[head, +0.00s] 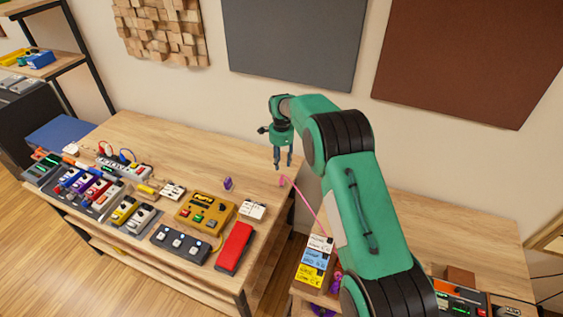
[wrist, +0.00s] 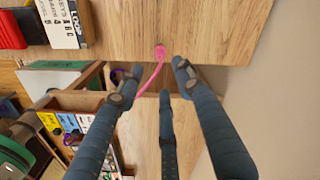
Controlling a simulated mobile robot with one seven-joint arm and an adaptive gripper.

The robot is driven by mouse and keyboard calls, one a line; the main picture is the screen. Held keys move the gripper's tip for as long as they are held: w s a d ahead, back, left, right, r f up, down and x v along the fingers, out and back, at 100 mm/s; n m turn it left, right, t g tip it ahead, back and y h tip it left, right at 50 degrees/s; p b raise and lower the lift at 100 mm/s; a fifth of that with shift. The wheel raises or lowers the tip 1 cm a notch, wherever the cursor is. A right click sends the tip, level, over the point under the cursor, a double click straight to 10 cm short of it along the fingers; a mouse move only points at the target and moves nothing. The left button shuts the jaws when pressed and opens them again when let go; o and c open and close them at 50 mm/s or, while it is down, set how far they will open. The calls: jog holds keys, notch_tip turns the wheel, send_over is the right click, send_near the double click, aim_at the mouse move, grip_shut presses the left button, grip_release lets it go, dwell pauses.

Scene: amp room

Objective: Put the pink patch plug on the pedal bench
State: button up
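The pink patch plug (head: 283,181) lies at the right end of the wooden pedal bench (head: 330,130), close to its edge. Its pink cable runs down over the edge toward the lower bench. The plug also shows in the wrist view (wrist: 160,51), on the bench top beyond my fingertips, with the cable curving down from it. My gripper (head: 283,160) hangs just above the plug in the head view. In the wrist view its fingers (wrist: 160,82) are spread apart with nothing between them, so it is open and apart from the plug.
Pedals, including a red one (head: 235,247) and a yellow one (head: 205,213), stand on the bench left of my gripper. A small purple object (head: 228,183) and a white box (head: 253,210) are nearest. A lower bench (head: 455,235) with stacked labelled boxes (head: 315,260) stands right.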

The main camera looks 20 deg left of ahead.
dwell(0.5)
jog(key=d+r+n, duration=0.1)
jog(key=d+r, duration=0.7)
jog(key=r, duration=0.4)
jog(key=s+d+r+n+t, duration=0.1)
jog(key=s+d+r, duration=0.3)
jog(key=d+r, duration=0.4)
jog(key=s+d+r+n+t, duration=0.1)
jog(key=s+d+r, duration=0.3)
jog(key=d+r, duration=0.45)
jog(key=s+d+r+n, duration=0.1)
jog(key=s+d+r, duration=0.3)
jog(key=d+r, duration=0.45)
jog(key=s+d+r+n+t, duration=0.1)
jog(key=s+d+r, duration=0.5)
jog(key=s+d, duration=0.25)
jog(key=s+d+f+n+t, duration=0.1)
jog(key=s+d, duration=0.3)
jog(key=s, duration=0.5)
jog(key=s+d+f+n, duration=0.1)
jog(key=s+d, duration=0.4)
jog(key=s, duration=0.5)
jog(key=s+d+f+n+t, duration=0.1)
jog(key=s+d, duration=0.3)
jog(key=s, duration=0.6)
jog(key=shift+d+f+n+t, duration=0.25)
jog(key=shift+f+n+t, duration=0.05)
jog(key=shift+f+n, duration=0.2)
jog(key=shift+s, duration=0.1)
